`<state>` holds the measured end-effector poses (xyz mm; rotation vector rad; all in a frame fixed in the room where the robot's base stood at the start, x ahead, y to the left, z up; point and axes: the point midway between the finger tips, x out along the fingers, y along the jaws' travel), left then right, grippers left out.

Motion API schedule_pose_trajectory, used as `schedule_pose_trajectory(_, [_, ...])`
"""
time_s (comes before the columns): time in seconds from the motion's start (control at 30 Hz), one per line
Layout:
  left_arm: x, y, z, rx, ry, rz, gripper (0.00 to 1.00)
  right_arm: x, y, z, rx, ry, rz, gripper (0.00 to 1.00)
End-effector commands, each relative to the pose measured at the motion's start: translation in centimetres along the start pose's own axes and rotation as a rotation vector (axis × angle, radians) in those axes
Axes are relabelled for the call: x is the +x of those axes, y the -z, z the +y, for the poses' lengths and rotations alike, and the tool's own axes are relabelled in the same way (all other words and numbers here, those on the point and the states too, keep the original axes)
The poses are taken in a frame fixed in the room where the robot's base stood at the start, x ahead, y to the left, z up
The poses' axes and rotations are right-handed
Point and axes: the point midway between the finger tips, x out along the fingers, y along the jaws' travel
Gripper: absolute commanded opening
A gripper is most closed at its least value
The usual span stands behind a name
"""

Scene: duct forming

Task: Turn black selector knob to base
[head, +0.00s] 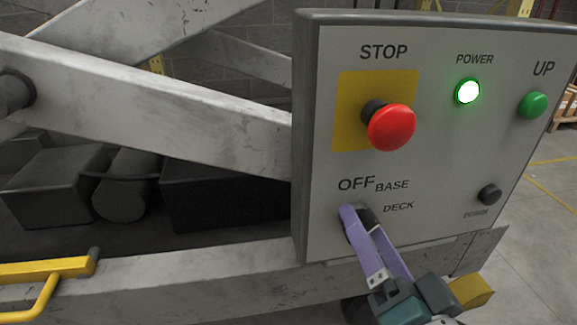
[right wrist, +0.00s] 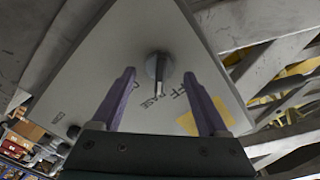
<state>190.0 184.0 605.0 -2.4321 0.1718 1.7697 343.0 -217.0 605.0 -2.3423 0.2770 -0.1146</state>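The black selector knob (head: 368,217) sits low on the grey control panel (head: 430,165), below the OFF, BASE and DECK labels. My right gripper (head: 359,214), with purple fingers, reaches it from below right and partly hides it in the head view. In the right wrist view the knob (right wrist: 158,68) stands between the open fingertips (right wrist: 159,74), with a visible gap on each side. Its pale pointer mark is directed down in that view, close to the BASE label (right wrist: 152,102); the DECK label is mostly hidden by a finger. My left gripper is not in view.
A red stop button (head: 391,127) sticks out above the knob. A lit green power light (head: 467,92), a green UP button (head: 533,105) and a black button (head: 489,194) are to the right. Grey lift beams (head: 150,95) lie left of the panel.

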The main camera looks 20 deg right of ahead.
Motion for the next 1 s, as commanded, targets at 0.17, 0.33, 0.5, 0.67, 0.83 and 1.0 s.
schedule_pose_trajectory(0.17, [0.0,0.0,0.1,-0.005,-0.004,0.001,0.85,0.0,0.0,0.0,0.0,0.0,0.0,0.78])
schedule_pose_trajectory(0.33, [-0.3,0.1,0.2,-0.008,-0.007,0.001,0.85,-1.0,0.0,0.0,-0.001,-0.002,-0.002,0.78])
schedule_pose_trajectory(0.5, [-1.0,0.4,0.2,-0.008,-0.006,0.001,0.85,-4.3,0.0,0.0,-0.001,-0.004,-0.004,0.78])
schedule_pose_trajectory(0.67, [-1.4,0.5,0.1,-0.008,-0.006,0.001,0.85,-7.4,0.0,0.0,-0.001,-0.003,-0.004,0.78])
schedule_pose_trajectory(0.83, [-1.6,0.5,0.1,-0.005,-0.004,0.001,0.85,-9.5,0.0,0.0,-0.001,-0.001,-0.002,0.78])
schedule_pose_trajectory(1.0, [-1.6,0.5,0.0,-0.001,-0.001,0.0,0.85,-10.0,0.0,0.0,0.0,0.0,0.001,0.78])
